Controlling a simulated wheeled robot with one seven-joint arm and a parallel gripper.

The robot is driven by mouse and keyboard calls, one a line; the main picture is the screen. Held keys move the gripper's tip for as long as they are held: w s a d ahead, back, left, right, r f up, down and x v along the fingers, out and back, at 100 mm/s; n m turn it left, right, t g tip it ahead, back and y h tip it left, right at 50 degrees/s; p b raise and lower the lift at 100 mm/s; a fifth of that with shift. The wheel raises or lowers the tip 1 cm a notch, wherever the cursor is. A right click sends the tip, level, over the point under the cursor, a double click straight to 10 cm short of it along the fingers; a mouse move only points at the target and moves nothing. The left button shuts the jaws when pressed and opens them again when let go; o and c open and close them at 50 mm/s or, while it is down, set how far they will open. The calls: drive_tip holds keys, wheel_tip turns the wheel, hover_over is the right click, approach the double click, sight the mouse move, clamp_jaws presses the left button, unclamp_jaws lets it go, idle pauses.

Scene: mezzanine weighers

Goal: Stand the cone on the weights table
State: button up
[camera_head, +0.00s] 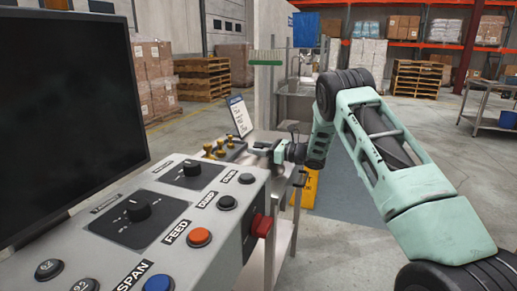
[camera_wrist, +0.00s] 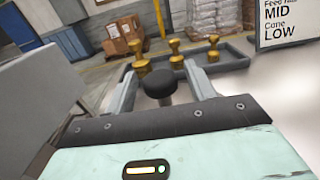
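My gripper (camera_head: 262,151) hovers at the steel weights table (camera_head: 284,228), beside a tray of brass weights. In the wrist view its two fingers (camera_wrist: 160,85) are apart. A dark round-topped piece on a short stem (camera_wrist: 159,83) shows between them, with gaps on both sides; I cannot tell what it is or whether it is held. Brass weights (camera_wrist: 213,48) stand in a dark grey tray (camera_wrist: 235,57) just beyond the fingers; they also show in the head view (camera_head: 220,146). I cannot make out a clear cone in either view.
A control console (camera_head: 165,215) with knobs and buttons and a black monitor (camera_head: 65,110) fill the left. A tilted sign (camera_head: 238,116) stands behind the tray. A yellow object (camera_head: 310,188) is on the floor beyond the table.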

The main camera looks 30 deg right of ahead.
drive_tip(key=b+v, duration=0.2)
drive_tip(key=v, duration=1)
drive_tip(key=shift+d, duration=0.1)
idle(0.4)
